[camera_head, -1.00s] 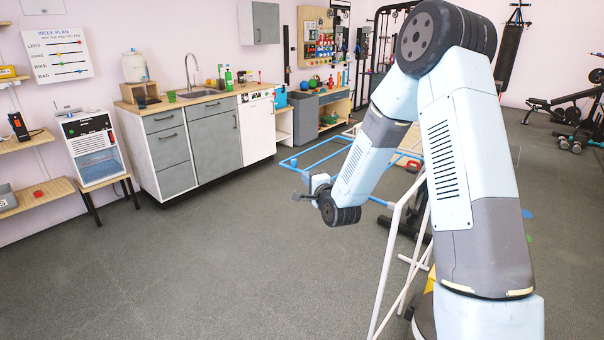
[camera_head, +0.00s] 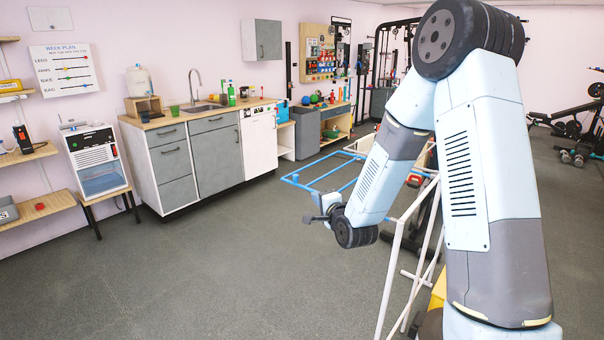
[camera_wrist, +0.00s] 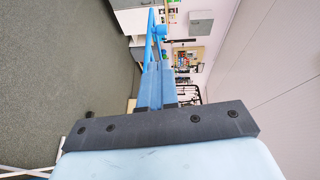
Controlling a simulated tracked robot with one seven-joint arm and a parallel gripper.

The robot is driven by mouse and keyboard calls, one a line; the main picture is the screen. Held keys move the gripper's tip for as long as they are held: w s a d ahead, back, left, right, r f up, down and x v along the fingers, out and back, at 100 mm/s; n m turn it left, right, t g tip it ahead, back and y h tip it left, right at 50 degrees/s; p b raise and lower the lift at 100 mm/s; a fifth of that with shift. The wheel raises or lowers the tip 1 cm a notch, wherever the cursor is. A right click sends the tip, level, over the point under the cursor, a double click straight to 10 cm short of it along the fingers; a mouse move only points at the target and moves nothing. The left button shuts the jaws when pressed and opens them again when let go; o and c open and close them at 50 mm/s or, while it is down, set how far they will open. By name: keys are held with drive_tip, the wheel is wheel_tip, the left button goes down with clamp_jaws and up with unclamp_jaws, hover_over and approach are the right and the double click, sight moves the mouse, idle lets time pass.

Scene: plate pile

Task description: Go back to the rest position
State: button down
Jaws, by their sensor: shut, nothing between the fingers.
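My gripper (camera_head: 318,213) hangs at the end of my bent arm, right of the middle in the head view. It is above the open grey floor (camera_head: 235,270) and holds nothing that I can see. Its fingers are small there and partly hidden by the wrist. In the wrist view, my gripper (camera_wrist: 157,66) shows blue fingers close together beyond a dark bar, with nothing visible between them.
A blue-and-white pipe frame (camera_head: 388,285) stands close behind and beside my arm. A grey kitchen counter (camera_head: 215,155) with a sink lines the back wall. A small glass-front appliance (camera_head: 95,160) stands at left. The floor at front left is clear.

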drive_tip(key=s+d+r+n+g+h, duration=0.5)
drive_tip(key=s+d+r+n, duration=0.35)
drive_tip(key=s+r, duration=0.35)
drive_tip(key=s+d+r+n+g, duration=0.2)
drive_tip(key=s+d+r, duration=0.1)
drive_tip(key=s, duration=0.9)
drive_tip(key=s+d+r+n+g+h, duration=0.1)
drive_tip(key=s+d+r+n+g, duration=0.1)
drive_tip(key=s, duration=1.1)
drive_tip(key=shift+d+r+g, duration=0.6)
drive_tip(key=shift+d+r, duration=0.3)
drive_tip(key=shift+d, duration=0.1)
drive_tip(key=shift+s, duration=0.1)
